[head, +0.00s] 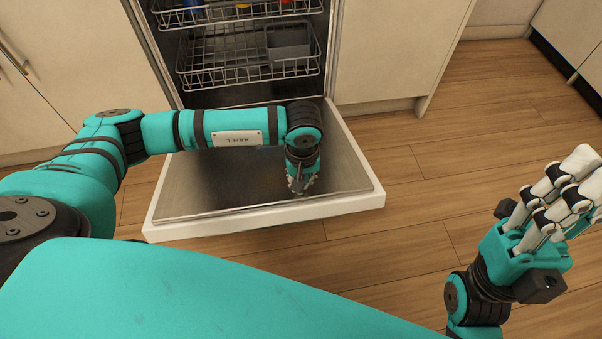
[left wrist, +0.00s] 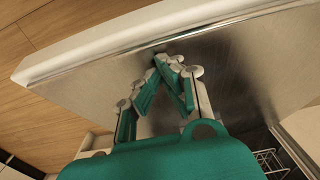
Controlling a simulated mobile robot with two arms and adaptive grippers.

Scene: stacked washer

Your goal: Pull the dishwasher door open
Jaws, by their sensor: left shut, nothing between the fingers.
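The dishwasher door (head: 265,219) is folded down, close to flat, with its steel inner face up and its white edge toward me. My left gripper (head: 299,187) is shut and empty over the right front part of the inner face. In the left wrist view, the left fingertips (left wrist: 168,62) meet close to the steel face, near the door's white edge (left wrist: 95,45). I cannot tell whether they touch it.
The dishwasher's lower rack (head: 215,62) sits inside the opening, with a grey basket (head: 288,45) in it. White cabinets (head: 395,45) flank the dishwasher. Wooden floor (head: 440,180) lies clear to the right of the door. My left arm crosses over the door.

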